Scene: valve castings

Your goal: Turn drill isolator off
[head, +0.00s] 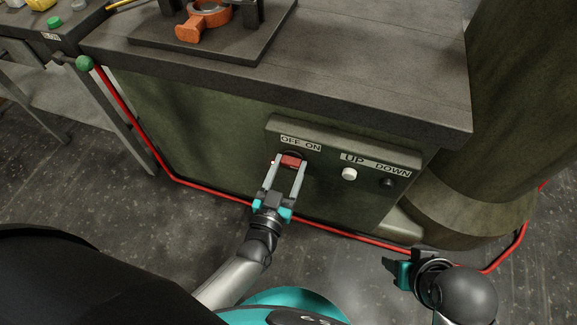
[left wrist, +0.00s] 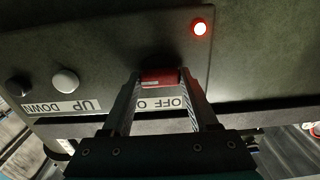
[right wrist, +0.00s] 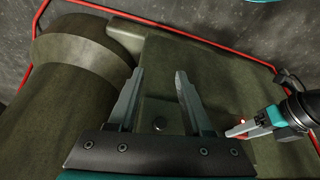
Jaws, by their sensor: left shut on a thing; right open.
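The drill isolator is a red handle (head: 291,161) below the OFF ON label (head: 300,143) on a grey-green control panel (head: 330,148). My left gripper (head: 290,165) is shut on the handle, one finger on each side. The left wrist view, upside down, shows the red handle (left wrist: 160,78) between the fingers (left wrist: 160,84). I cannot tell which word the handle points to. A red lamp (left wrist: 200,27) beside it is lit. My right gripper (head: 392,267) is open and empty, away from the panel; its fingers (right wrist: 159,74) show apart in the right wrist view.
A white button (head: 349,174) and a black button (head: 387,183) sit right of the isolator under UP and DOWN. A dark worktop (head: 370,75) overhangs the panel. A round column (head: 500,170) stands at the right.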

